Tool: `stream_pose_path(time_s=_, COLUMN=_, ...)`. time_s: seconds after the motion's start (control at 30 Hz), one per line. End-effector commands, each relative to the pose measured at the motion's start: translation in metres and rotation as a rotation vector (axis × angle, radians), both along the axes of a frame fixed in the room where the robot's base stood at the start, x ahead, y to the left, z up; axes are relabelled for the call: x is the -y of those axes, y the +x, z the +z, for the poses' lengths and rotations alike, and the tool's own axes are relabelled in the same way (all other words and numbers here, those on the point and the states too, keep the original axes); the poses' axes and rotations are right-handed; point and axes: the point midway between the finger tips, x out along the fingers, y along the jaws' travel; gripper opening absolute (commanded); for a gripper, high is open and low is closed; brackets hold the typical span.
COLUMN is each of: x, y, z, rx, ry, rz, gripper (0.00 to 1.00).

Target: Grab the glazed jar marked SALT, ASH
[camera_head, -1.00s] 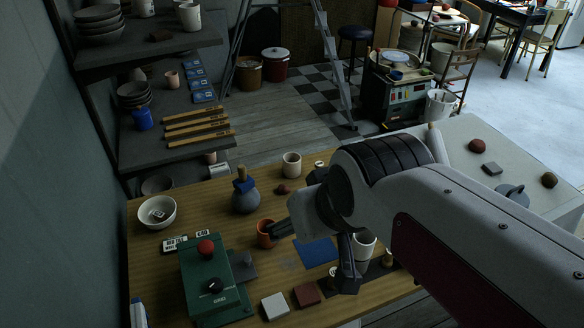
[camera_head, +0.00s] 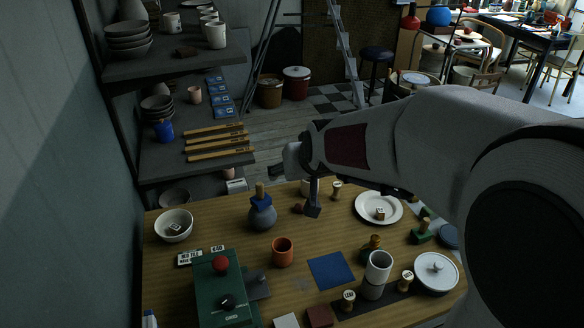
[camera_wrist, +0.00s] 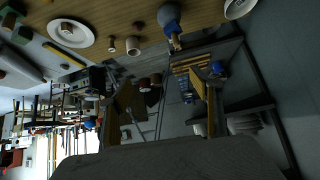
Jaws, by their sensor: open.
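No SALT, ASH lettering is legible on any jar, so I cannot tell which one bears it. A rounded grey-blue jar (camera_head: 262,216) with a blue collar and a tan stopper stands upright on the wooden table; it also shows at the top of the wrist view (camera_wrist: 169,16). My gripper (camera_head: 302,184) is above the table's back edge, right of this jar and apart from it. In the wrist view my gripper (camera_wrist: 166,95) has its fingers wide apart with nothing between them. A pale cup (camera_head: 307,188) is partly hidden behind my gripper.
An orange cup (camera_head: 282,252), a white bowl (camera_head: 174,224), a green box (camera_head: 219,287) with a red knob, and a white plate (camera_head: 379,208) stand on the table. A grey-white cylinder (camera_head: 377,272) is at front right. Dark shelves (camera_head: 188,148) with pottery rise at the back left.

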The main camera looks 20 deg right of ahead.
Motion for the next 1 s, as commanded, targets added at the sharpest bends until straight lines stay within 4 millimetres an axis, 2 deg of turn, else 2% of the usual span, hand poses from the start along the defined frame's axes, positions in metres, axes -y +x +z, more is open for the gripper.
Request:
stream_pose_path(time_s=0.1, x=0.006, y=0.025, z=-0.012, rx=0.021, ry=-0.001, rz=-0.011, gripper=0.64)
stream_pose_path(time_s=0.5, x=0.030, y=0.100, z=-0.053, rx=0.104, ry=-0.009, rz=-0.052, gripper=0.64)
stream_pose_path(time_s=1.0, x=0.063, y=0.173, z=-0.125, rx=0.205, ry=-0.031, rz=-0.106, gripper=0.64)
